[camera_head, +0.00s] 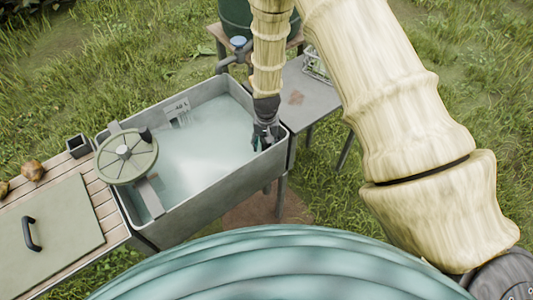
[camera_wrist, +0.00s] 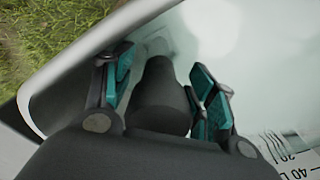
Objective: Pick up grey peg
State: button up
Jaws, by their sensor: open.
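A dark grey, tapered, peg-like thing (camera_wrist: 160,95) shows between my gripper's fingers in the wrist view. It looks like the grey peg, but I cannot tell for sure. The thing's lower end is hidden by my gripper body. In the head view I cannot make out the peg.
A slatted table (camera_head: 107,213) with a lidded panel stands left. A grey side table (camera_head: 306,94) and a green barrel (camera_head: 235,14) stand behind.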

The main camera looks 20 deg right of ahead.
jog(key=shift+f, duration=0.1)
grip_shut()
dwell(0.5)
notch_tip(320, 180, up, 10)
jog(key=shift+f+b, duration=0.1)
jog(key=shift+b, duration=1.15)
notch_tip(320, 180, up, 7)
jog(key=p, duration=0.5)
jog(key=shift+r, duration=0.25)
